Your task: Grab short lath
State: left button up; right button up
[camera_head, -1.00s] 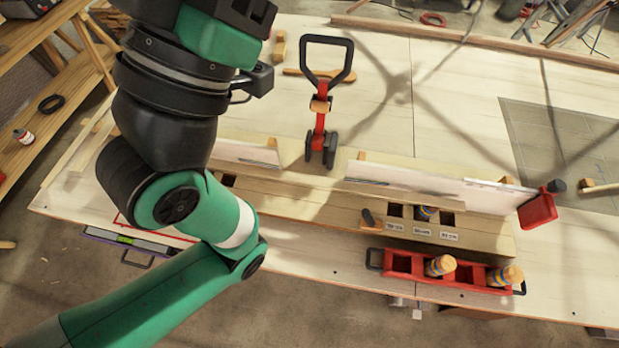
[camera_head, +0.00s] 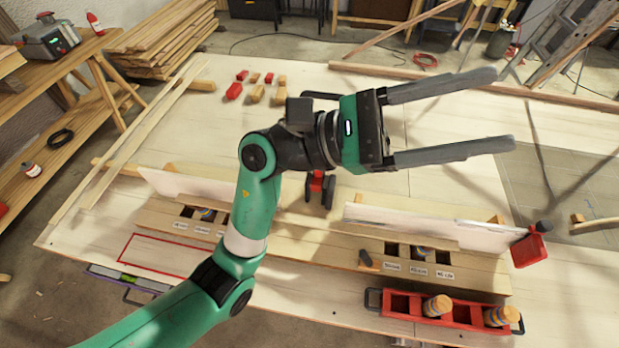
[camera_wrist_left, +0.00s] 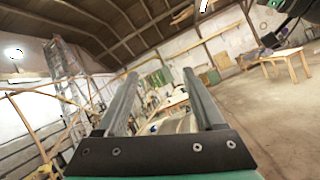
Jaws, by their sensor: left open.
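My left gripper (camera_head: 503,110) is open and empty, raised above the table with its two long grey fingers pointing right. Its fingers also show in the left wrist view (camera_wrist_left: 160,80), apart with nothing between them. Pale thin laths (camera_head: 146,135) lie along the left end of the table, far from the gripper. I cannot tell which of them is the short lath. My right gripper is not in view.
A wooden block with labelled slots (camera_head: 310,240) and upright white boards (camera_head: 430,228) runs along the table front. A red tray (camera_head: 462,316) holds striped pegs. Red and wooden blocks (camera_head: 257,95) lie at the back. A red-handled tool (camera_head: 317,183) is partly hidden by my arm.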

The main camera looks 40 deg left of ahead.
pick_arm(q)
jog(key=w+a+f+y+p, duration=0.1)
jog(key=w+f+y+p, duration=0.1)
jog(key=w+f+y, duration=0.6)
jog(key=n+g+y+p, duration=0.5)
jog(key=g+y+p, duration=0.35)
jog(key=p, duration=0.25)
send_near(309, 221)
jog(key=shift+w+d+f+b, duration=0.2)
jog(key=shift+d+f+b, duration=0.45)
jog(key=shift+d+f, duration=0.15)
jog(key=x, duration=0.1)
jog(key=b+x, duration=0.1)
jog(key=x, duration=0.1)
jog(key=b+x, duration=0.1)
jog(key=x, duration=0.1)
jog(key=shift+s+a+f, duration=0.1)
jog(key=shift+a+f, duration=0.15)
jog(key=shift+a, duration=0.1)
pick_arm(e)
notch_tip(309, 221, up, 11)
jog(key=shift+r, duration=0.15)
pick_arm(q)
jog(key=shift+r, duration=0.1)
grip_shut()
